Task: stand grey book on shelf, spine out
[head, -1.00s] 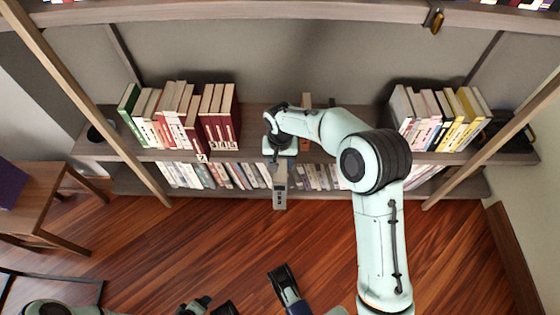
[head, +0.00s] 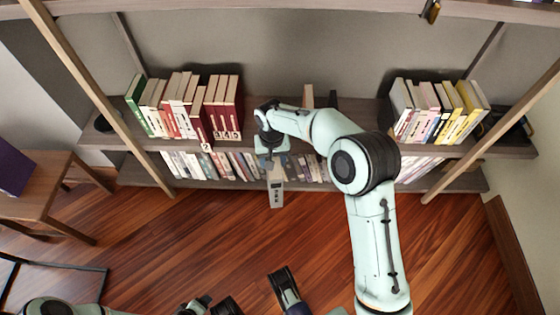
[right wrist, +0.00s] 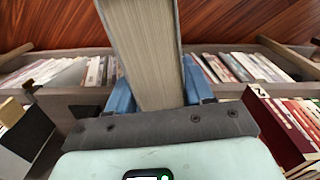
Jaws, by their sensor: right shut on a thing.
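The grey book (head: 276,190) is in my right gripper, in front of the middle shelf board. Its grey cover faces the head camera, with dark lettering near the lower end. In the right wrist view its pale page block (right wrist: 150,45) shows between the two blue fingers. My right gripper (head: 272,158) is shut on it. The shelf (head: 350,152) has a gap between the red books (head: 226,110) on the left and the light and yellow books (head: 440,112) on the right. My left arm shows only in part at the lower edge, and its jaws are unclear.
A brown upright piece (head: 308,97) and a dark one (head: 333,99) stand in the gap, behind my right arm. A lower shelf holds a row of books (head: 190,167). Slanting wooden posts frame both sides. A small table (head: 50,195) with a purple item stands left.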

